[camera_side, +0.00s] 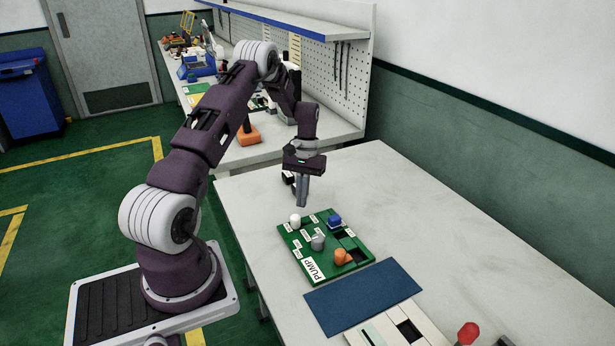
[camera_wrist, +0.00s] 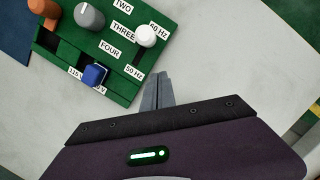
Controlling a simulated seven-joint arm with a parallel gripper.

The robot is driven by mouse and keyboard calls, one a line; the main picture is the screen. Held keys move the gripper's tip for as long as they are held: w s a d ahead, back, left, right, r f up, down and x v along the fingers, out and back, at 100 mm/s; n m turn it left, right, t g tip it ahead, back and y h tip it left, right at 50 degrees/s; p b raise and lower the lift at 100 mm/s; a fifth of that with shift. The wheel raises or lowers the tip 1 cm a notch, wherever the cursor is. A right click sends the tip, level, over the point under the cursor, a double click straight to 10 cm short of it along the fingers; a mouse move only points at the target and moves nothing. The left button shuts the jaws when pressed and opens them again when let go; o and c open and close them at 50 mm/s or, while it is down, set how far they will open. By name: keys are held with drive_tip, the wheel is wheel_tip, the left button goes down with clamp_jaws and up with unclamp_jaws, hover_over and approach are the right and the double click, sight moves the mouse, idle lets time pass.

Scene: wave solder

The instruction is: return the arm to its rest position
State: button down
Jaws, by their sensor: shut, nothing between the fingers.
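My gripper (camera_side: 302,192) hangs above the table, pointing down, just behind the far edge of a green board (camera_side: 296,253). Its fingers are together with nothing between them. In the wrist view the gripper (camera_wrist: 160,77) shows shut beside the board (camera_wrist: 118,81). The board bears a white knob (camera_side: 295,220), a grey knob (camera_side: 318,242), a blue piece (camera_side: 334,221) and an orange piece (camera_side: 341,257), with labels such as PUMP. The wrist view shows the white knob (camera_wrist: 146,36) and the blue piece (camera_wrist: 95,74) nearest the fingers.
A blue mat (camera_side: 362,295) lies in front of the board, with a white panel (camera_side: 400,325) and a red knob (camera_side: 468,333) beyond it. A cluttered workbench with a pegboard (camera_side: 325,75) stands behind. The table's right side (camera_side: 430,215) is clear.

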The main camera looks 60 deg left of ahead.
drive_tip(key=v, duration=1)
drive_tip(key=s+d+r+m+t+y, duration=0.1)
drive_tip(key=d+r+m+t+y, duration=0.15)
drive_tip(key=d+r, duration=1.4)
drive_tip(key=s+d+r+m+t, duration=0.25)
drive_tip(key=s+d+r, duration=0.25)
drive_tip(key=s+d, duration=0.35)
drive_tip(key=s+d+f+m+t, duration=0.1)
drive_tip(key=s+d+m+t, duration=0.1)
drive_tip(key=s+d+m, duration=0.2)
drive_tip(key=s+d, duration=0.3)
drive_tip(key=s, duration=0.4)
drive_tip(key=shift+s+d+f+t, duration=0.2)
drive_tip(key=shift+s+f+t, duration=0.1)
drive_tip(key=shift+f, duration=0.05)
drive_tip(key=shift+h, duration=0.25)
